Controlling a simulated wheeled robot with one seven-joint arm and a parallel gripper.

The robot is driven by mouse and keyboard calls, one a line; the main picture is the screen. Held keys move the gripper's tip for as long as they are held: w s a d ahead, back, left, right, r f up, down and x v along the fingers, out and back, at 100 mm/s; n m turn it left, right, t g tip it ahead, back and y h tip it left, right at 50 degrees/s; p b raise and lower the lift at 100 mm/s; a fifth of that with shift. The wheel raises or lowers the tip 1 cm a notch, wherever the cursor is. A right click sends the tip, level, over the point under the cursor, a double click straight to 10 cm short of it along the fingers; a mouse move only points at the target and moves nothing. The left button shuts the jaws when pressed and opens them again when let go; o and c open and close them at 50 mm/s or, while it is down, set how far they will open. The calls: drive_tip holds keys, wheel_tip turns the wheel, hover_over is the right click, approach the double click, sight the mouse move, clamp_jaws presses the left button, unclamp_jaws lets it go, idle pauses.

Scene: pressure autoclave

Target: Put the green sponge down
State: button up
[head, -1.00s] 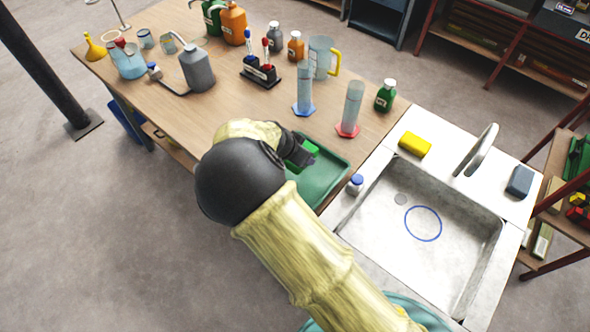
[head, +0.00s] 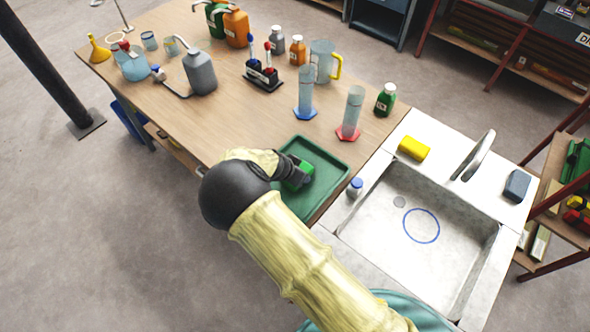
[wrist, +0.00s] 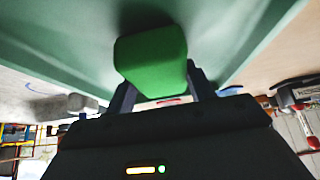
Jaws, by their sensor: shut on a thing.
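The green sponge (head: 304,170) is in my gripper (head: 296,178), over the green tray (head: 322,167) on the wooden bench. In the wrist view the sponge (wrist: 151,61) sits between the two dark fingers of my gripper (wrist: 158,88), which are shut on it. The tray (wrist: 225,45) fills much of that view behind the sponge. Whether the sponge touches the tray floor I cannot tell. My arm and wrist hide the near left part of the tray in the head view.
Right of the tray are a small blue-capped bottle (head: 355,187) and the sink (head: 425,240). A yellow sponge (head: 414,148) lies on the sink's edge. A red-based cylinder (head: 351,112) and a blue-based cylinder (head: 305,92) stand behind the tray.

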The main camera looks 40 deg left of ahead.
drive_tip(key=shift+w+d, duration=0.3)
drive_tip(key=shift+w, duration=0.1)
drive_tip(key=shift+f, duration=0.15)
drive_tip(key=o, duration=0.9)
drive_tip(key=shift+s+a, duration=0.1)
drive_tip(key=shift+s, duration=0.05)
drive_tip(key=shift+r, duration=0.25)
drive_tip(key=shift+s+a+r, duration=0.1)
drive_tip(key=shift+s+r, duration=0.05)
drive_tip(key=b+v, duration=0.3)
drive_tip(key=v, duration=0.8)
drive_tip(key=shift+s+r+b, duration=0.15)
drive_tip(key=shift+r+b, duration=0.05)
drive_tip(key=shift+b, duration=0.2)
